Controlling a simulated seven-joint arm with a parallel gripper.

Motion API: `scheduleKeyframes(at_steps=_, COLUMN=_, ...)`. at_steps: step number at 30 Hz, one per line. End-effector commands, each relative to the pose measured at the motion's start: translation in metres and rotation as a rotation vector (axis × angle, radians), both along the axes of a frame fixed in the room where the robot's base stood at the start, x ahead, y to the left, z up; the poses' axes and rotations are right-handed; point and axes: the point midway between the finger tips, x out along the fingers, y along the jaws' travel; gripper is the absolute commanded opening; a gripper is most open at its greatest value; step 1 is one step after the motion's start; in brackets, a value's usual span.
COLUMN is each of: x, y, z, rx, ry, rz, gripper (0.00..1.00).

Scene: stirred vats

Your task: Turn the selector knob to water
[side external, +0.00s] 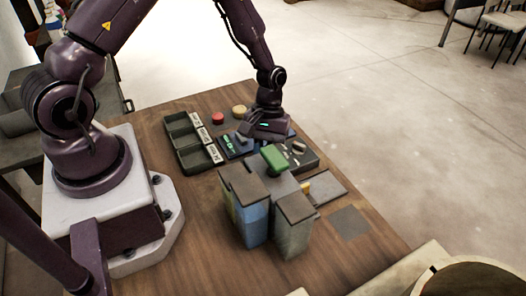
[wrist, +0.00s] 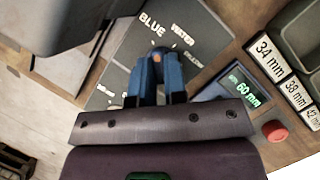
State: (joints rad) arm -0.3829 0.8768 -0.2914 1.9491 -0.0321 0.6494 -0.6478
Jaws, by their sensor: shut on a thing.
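In the wrist view, a dark selector panel (wrist: 124,55) carries white lettering that reads BLUE and WATER, with a third label at the right that is hard to read. The two blue fingers of my gripper (wrist: 158,66) are shut on the selector knob (wrist: 158,58), below the BLUE and WATER labels. Only a small part of the knob shows between the fingertips, with an orange mark on it. I cannot tell exactly which label the mark points to. In the side external view, my gripper (side external: 264,128) is low at the far side of the table, and its fingertips and the knob are hidden.
A display reading 60 mm (wrist: 246,93) and a red button (wrist: 275,132) lie beside the panel. Labelled trays (side external: 184,140) lie left.

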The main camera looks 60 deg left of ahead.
Motion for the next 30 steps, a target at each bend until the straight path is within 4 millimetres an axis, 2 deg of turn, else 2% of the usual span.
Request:
scheduleKeyframes(at_steps=18, x=0.0031, y=-0.0028, z=0.001, rx=0.003, ry=-0.001, rz=-0.53, gripper=0.0)
scheduleKeyframes(at_steps=30, x=0.0036, y=-0.0038, z=0.0012, rx=0.002, ry=-0.002, rz=-0.686, gripper=0.0)
